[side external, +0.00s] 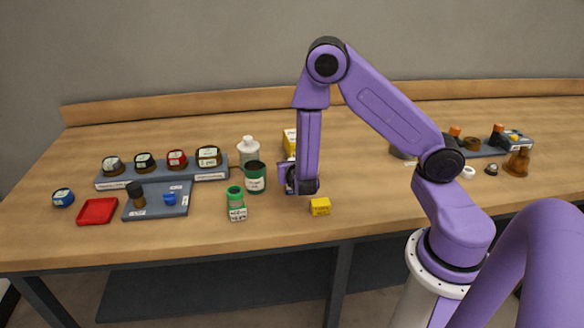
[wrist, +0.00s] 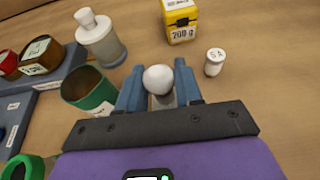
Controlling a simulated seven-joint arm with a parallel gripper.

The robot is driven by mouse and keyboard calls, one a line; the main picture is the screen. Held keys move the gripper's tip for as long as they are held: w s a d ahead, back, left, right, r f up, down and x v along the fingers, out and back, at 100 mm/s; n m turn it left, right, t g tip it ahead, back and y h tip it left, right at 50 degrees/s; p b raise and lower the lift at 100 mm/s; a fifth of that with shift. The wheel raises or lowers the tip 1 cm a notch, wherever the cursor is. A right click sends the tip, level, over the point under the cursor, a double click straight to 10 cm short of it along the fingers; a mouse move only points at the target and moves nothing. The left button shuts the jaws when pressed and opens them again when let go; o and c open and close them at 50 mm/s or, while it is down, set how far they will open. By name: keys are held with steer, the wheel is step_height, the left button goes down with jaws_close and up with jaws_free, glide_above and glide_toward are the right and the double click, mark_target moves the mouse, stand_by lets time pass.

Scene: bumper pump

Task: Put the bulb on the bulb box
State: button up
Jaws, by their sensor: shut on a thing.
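The bulb (wrist: 159,79) is a white rounded thing between my fingertips in the wrist view. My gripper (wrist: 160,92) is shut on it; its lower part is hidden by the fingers. In the side view my gripper (side external: 299,187) points down low over the table, and the bulb cannot be made out there. I cannot tell which is the bulb box.
Left of my gripper stand a dark green cup (side external: 255,178), a white bottle (side external: 248,153) and a green-lidded jar (side external: 237,205). A small white cylinder (wrist: 214,62) stands right of my fingers. Racks (side external: 212,174) and a red tray (side external: 97,211) lie farther left.

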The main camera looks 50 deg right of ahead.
steer(key=shift+f, duration=0.4)
steer(key=shift+f, duration=0.15)
steer(key=o, duration=0.8)
